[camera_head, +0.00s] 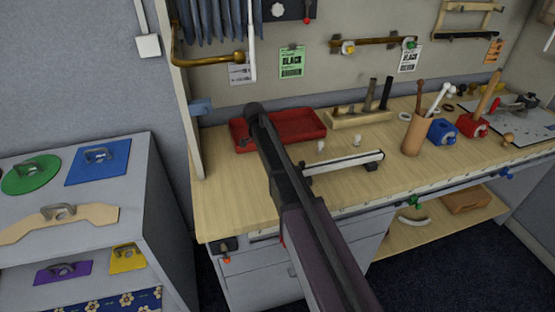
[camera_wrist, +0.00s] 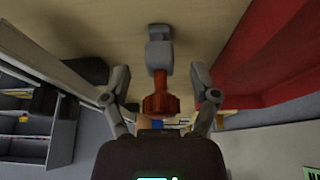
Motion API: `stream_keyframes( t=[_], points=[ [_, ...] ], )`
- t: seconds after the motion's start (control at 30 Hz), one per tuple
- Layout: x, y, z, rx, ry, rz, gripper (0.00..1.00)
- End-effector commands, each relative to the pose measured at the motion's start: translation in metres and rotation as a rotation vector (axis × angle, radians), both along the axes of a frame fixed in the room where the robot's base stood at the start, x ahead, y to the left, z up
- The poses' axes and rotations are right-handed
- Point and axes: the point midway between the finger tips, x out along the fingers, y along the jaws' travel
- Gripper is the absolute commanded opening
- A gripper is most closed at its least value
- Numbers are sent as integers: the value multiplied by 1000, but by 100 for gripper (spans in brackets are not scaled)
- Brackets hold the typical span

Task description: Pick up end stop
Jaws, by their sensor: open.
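A grey block with a dark red knobbed part (camera_wrist: 160,100) shows in the wrist view; it looks like the end stop, though I cannot be sure. It lies between the two spread fingers of my gripper (camera_wrist: 160,72), with a gap on both sides. My gripper is open and holds nothing. In the head view my gripper (camera_head: 254,112) is over the left part of the wooden table (camera_head: 235,190), by the red tray. My arm hides the table beneath it, and I cannot make out this piece there.
The red tray (camera_head: 305,122) lies close by; its red wall also shows in the wrist view (camera_wrist: 265,60). A white-and-black bar (camera_head: 342,162) lies right of my arm. A side panel (camera_head: 185,130) bounds the table's left. A brown cup (camera_head: 414,135) stands further right.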

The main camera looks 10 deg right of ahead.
Motion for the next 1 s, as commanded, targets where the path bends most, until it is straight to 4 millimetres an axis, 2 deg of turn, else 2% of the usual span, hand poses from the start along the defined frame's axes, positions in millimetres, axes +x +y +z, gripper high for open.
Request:
stream_keyframes(
  t=[0.03, 0.23, 0.9, 0.93, 1.0],
  points=[
    [0, -2, -8, 0, 0, 0, 77],
    [1, -6, -17, 0, 0, 0, 77],
    [1, -7, -17, 0, 0, 0, 77],
    [1, -7, -17, 0, 0, 0, 74],
    [1, -7, -17, 0, 0, 0, 53]
  ],
)
